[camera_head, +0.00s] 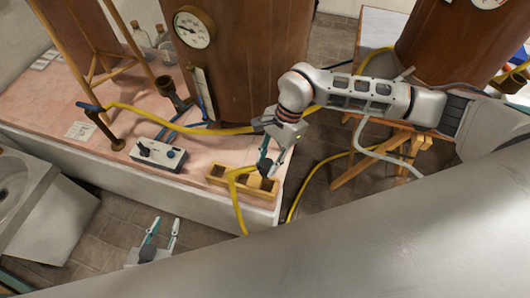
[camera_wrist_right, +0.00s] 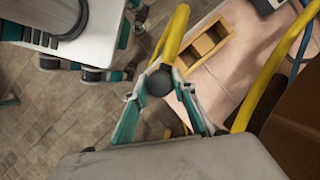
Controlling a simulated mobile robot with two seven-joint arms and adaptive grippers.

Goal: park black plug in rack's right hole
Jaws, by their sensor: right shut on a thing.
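The black plug (camera_wrist_right: 158,83) is a dark round end on a yellow hose (camera_wrist_right: 173,35). My right gripper (camera_wrist_right: 165,86) is shut on it; in the head view this gripper (camera_head: 268,165) points down at the rack's right end. The rack (camera_head: 255,194) is a small wooden frame at the table's front right. In the wrist view the rack (camera_wrist_right: 228,40) shows open compartments beyond the plug, and the plug appears apart from it. The fingers partly hide the right hole in the head view. My left gripper (camera_head: 166,226) is open and empty, low in front of the table.
A grey control box (camera_head: 158,154) with knobs stands left of the rack. Another yellow hose (camera_head: 180,128) with a blue end crosses the pink tabletop (camera_head: 60,100). A large copper vessel (camera_head: 240,60) stands behind. A wooden stool (camera_head: 390,140) is at right.

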